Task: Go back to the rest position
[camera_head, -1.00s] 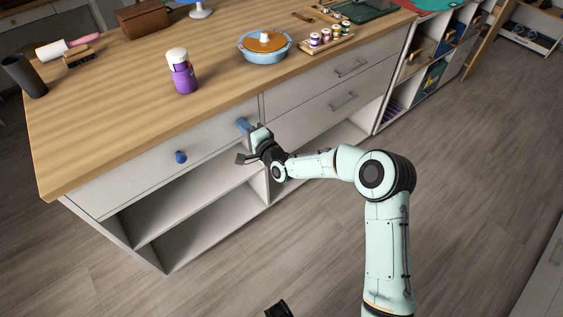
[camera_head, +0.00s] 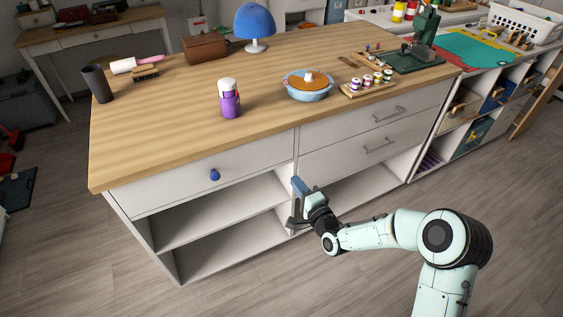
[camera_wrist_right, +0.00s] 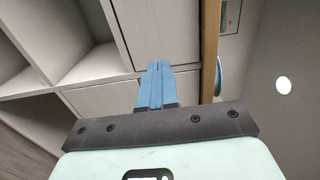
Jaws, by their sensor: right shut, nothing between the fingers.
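My right gripper (camera_head: 297,188) is in front of the wooden-topped cabinet (camera_head: 130,180), near the divider between its shelf openings. In the right wrist view its blue fingers (camera_wrist_right: 157,86) are together with nothing between them, pointing toward the drawer fronts. It holds no object. My left gripper does not show in the head view.
A drawer with a blue knob (camera_head: 214,175) is closed left of the gripper. The worktop carries a purple-and-white bottle (camera_head: 230,100), a blue bowl (camera_head: 308,88), a blue lamp (camera_head: 255,22) and a dark cup (camera_head: 97,84). The grey floor (camera_head: 250,295) in front is clear.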

